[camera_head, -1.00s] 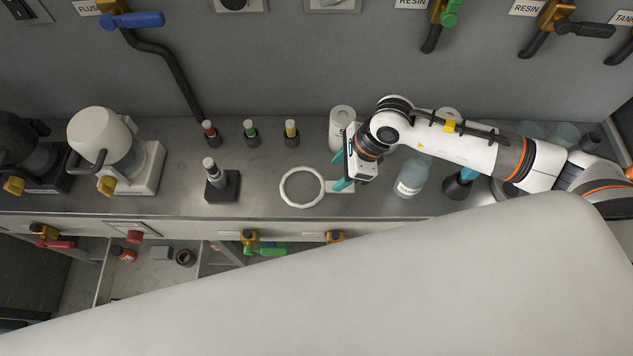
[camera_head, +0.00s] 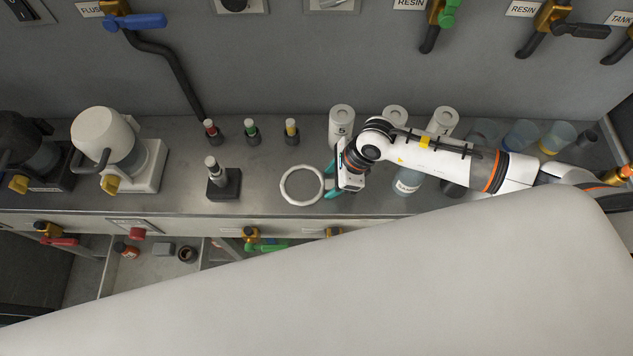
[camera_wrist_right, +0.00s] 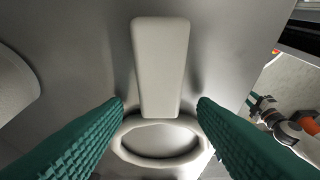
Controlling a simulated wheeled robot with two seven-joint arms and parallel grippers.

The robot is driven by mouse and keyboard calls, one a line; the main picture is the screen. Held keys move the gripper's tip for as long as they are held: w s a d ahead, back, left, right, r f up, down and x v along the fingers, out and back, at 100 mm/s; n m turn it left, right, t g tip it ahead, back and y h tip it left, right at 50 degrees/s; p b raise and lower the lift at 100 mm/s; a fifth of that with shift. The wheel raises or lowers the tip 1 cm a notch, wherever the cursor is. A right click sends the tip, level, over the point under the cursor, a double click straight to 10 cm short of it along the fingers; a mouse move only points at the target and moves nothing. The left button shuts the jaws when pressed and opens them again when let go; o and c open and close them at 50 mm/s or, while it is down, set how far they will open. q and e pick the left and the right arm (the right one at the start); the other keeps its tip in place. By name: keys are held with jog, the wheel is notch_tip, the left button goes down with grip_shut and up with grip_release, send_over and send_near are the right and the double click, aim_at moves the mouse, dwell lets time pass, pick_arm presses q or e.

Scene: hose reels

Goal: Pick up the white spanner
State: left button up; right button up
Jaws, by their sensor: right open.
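The white spanner (camera_head: 302,203) lies on the grey counter, a ring with a flat handle. In the head view its ring is left of my right gripper (camera_head: 330,180), and the handle is mostly hidden by the gripper. In the right wrist view the spanner's handle (camera_wrist_right: 160,65) points up the picture, with the ring below it. The open teal fingers of my right gripper (camera_wrist_right: 160,103) show on either side of the spanner, with gaps at both sides, and nothing is held.
A dark block with a peg (camera_head: 223,185) is left of the ring. Small capped vials (camera_head: 250,131) stand behind. The counter's front edge (camera_head: 262,213) is close to the ring.

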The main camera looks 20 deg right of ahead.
jog(key=shift+f, duration=0.1)
jog(key=c, duration=1.1)
